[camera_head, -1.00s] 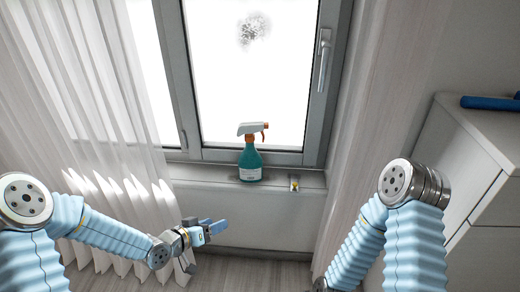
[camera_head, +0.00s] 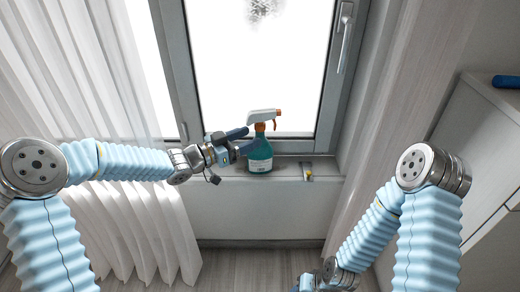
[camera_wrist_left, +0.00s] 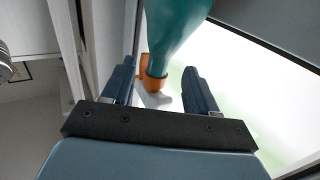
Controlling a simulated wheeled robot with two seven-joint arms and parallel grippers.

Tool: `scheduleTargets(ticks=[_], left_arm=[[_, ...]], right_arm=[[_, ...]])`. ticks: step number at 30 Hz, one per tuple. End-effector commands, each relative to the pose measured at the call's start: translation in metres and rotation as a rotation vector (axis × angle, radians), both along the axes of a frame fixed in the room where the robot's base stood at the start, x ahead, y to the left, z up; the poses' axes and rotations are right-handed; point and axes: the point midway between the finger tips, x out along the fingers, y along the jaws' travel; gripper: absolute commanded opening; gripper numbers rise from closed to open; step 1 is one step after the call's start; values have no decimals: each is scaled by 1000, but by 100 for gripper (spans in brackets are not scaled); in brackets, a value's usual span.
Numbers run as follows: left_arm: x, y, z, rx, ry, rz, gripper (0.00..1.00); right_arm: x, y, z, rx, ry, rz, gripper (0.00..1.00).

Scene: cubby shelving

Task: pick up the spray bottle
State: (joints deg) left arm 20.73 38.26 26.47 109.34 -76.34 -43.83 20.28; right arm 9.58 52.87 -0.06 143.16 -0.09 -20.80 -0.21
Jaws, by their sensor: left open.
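The spray bottle (camera_head: 261,157) stands upright on the window sill (camera_head: 225,172), with a teal body, orange collar and white head. My left gripper (camera_head: 247,140) is beside its upper part, coming from the left, with its fingers open. In the left wrist view the bottle (camera_wrist_left: 174,35) appears upside down, its orange collar between the open finger tips of my left gripper (camera_wrist_left: 158,75), with a gap on the right; contact on the left is unclear. My right gripper (camera_head: 307,283) shows only partly at the bottom edge, and its jaws cannot be made out.
A small item with a yellow part (camera_head: 309,174) lies on the sill right of the bottle. The window frame (camera_head: 290,146) is close behind the bottle. A white curtain (camera_head: 80,100) hangs at the left. A pale cabinet (camera_head: 475,150) with a blue object on top stands at the right.

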Motion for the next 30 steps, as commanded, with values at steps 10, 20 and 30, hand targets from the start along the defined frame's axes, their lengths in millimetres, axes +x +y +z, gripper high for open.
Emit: scheduleTargets(ticks=[10, 20, 30], left_arm=[[25, -39, 1, 0, -1, -1, 59], [25, -39, 1, 1, -1, 0, 42], [25, -39, 1, 0, 0, 0, 0]], right_arm=[[0, 0, 0, 0, 0, 0, 43], [0, 0, 0, 0, 0, 0, 43], [0, 0, 0, 0, 0, 0, 43]])
